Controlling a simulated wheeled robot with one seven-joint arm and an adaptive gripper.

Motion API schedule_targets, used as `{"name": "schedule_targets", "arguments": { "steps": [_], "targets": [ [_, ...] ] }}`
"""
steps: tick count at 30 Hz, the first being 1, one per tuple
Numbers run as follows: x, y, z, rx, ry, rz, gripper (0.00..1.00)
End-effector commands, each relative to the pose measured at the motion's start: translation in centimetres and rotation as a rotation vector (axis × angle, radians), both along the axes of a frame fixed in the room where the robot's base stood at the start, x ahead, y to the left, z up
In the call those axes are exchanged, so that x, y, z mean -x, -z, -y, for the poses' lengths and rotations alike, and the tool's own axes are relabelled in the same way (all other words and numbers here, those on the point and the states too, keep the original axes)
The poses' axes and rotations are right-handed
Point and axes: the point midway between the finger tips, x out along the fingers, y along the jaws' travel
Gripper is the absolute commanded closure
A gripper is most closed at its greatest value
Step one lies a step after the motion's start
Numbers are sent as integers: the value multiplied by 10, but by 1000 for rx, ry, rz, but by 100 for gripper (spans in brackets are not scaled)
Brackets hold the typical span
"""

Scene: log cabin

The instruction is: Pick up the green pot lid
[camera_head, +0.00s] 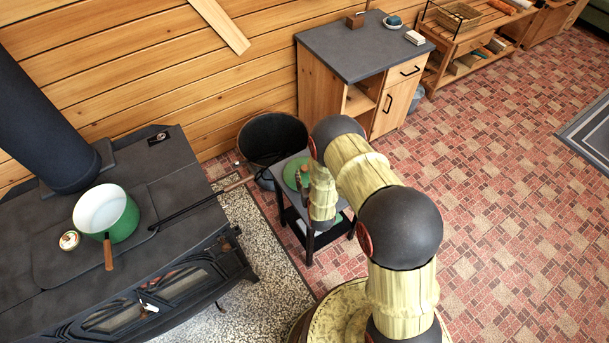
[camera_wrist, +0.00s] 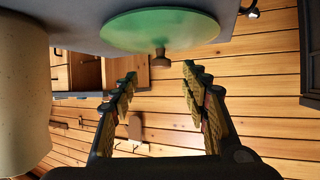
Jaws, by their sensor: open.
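The green pot lid (camera_head: 292,173) lies on a small dark side table (camera_head: 281,166) in the head view, partly hidden by my arm. In the wrist view the lid (camera_wrist: 160,24) fills the top middle, with its brown knob (camera_wrist: 159,58) pointing down the picture. My gripper (camera_wrist: 159,74) is open and empty, its two fingers on either side of the knob's line, with the knob just past the fingertips or level with them. In the head view my gripper (camera_head: 304,181) is over the lid, mostly hidden by my wrist.
A black stove (camera_head: 150,240) stands left, bearing a green pot (camera_head: 120,222) with a brown handle and a small round item (camera_head: 69,240). A poker (camera_head: 200,203) reaches toward the side table. A black bucket (camera_head: 270,135) stands behind it. A grey-topped cabinet (camera_head: 350,55) stands at the back.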

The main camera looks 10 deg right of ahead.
Motion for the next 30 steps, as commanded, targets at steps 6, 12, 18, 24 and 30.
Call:
{"name": "schedule_targets", "arguments": {
  "steps": [6,12,18,24,30],
  "targets": [
    [-25,13,0,0,0,1,54],
    [-43,21,2,0,-1,-1,54],
    [-43,20,2,0,-1,-1,55],
    [-43,20,2,0,0,-1,66],
    [-43,20,2,0,0,-1,77]
  ]
}}
